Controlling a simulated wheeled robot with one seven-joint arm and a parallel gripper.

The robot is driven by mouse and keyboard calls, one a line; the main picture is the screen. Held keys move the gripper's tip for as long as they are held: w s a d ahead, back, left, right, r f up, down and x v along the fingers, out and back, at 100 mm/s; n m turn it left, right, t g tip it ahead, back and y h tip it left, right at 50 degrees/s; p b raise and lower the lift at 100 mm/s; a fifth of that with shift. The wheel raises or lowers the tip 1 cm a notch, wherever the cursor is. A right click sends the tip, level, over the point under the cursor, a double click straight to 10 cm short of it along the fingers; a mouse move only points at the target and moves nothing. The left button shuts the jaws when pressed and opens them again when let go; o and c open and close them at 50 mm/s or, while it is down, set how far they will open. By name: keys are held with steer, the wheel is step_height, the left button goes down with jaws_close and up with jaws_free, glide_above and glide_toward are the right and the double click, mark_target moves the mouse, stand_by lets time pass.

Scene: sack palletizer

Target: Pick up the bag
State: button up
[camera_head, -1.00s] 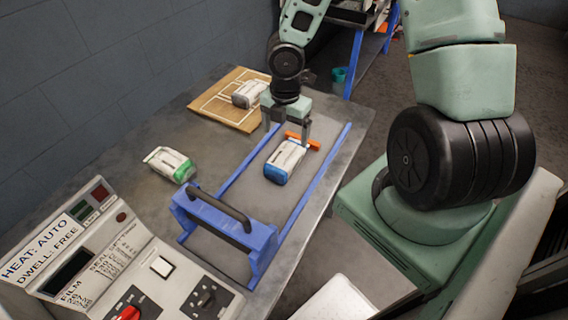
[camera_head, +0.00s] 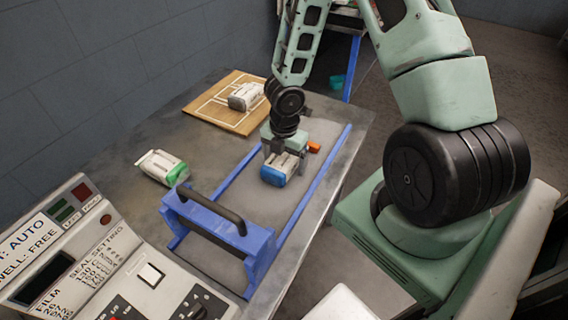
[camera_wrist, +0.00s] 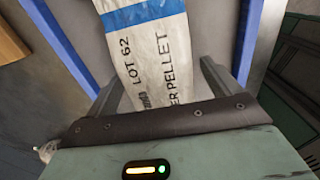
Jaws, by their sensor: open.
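A white bag with a blue end (camera_head: 277,174) lies flat between the blue rails on the table. My gripper (camera_head: 284,160) is down over its far part, open, with a finger on either side of it.
A white bag with a green end (camera_head: 163,167) lies left of the rails. Another white bag (camera_head: 244,97) lies on a wooden board (camera_head: 205,108) at the back. A blue sealer frame (camera_head: 218,220) with a black bar and a control panel (camera_head: 70,255) stand in front. A small orange piece (camera_head: 314,146) lies by the right rail.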

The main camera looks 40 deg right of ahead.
steer(key=c, duration=1.3)
